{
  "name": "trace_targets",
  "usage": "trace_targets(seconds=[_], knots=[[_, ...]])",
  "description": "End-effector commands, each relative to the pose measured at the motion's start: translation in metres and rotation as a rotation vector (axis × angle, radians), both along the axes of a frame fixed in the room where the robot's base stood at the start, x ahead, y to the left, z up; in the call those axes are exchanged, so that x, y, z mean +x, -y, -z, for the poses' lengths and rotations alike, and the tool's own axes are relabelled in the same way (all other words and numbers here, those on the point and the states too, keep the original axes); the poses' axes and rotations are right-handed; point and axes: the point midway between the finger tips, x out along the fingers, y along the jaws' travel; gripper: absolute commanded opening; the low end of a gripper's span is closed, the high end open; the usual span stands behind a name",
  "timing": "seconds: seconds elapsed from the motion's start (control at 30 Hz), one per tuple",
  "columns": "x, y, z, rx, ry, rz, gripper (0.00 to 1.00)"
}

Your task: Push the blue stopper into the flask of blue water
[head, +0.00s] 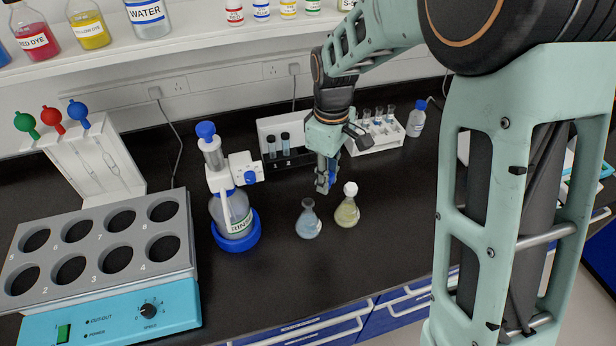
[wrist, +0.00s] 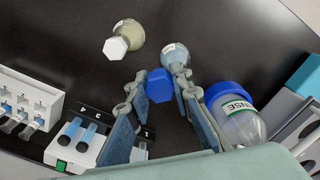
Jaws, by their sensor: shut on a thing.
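The flask of blue water (head: 308,224) stands on the black bench, its mouth open in the head view. In the wrist view this flask (wrist: 175,53) is partly hidden behind the right finger. My gripper (head: 323,188) is above the bench, just behind and slightly right of that flask. In the wrist view my gripper (wrist: 160,84) is shut on the blue stopper (wrist: 159,87), which sits between the fingertips, apart from the flask as far as I can tell. The stopper cannot be made out clearly in the head view.
A flask of yellowish liquid with a white stopper (head: 347,211) stands close on the right. A rinse bottle with a blue base (head: 236,225) is on the left. Tube racks (head: 285,160) stand behind. The bench in front of the flasks is clear.

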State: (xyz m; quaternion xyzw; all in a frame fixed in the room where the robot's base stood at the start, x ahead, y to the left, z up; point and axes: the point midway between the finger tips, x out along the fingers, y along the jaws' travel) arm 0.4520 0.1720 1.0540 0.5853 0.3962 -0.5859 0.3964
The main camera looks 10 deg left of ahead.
Motion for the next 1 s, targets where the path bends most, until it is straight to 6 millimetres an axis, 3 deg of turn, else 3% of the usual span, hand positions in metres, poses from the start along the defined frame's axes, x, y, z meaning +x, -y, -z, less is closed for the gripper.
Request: trace_targets(seconds=[0.1,0.27,0.57,1.0], knots=[[-0.006,-0.025,-0.004,0.0,-0.001,-0.158,0.12],[-0.01,-0.039,-0.007,0.001,-0.001,-0.268,0.12],[-0.011,-0.042,0.004,0.001,-0.002,-0.288,0.12],[-0.011,-0.041,0.042,0.001,-0.002,-0.286,0.12]])
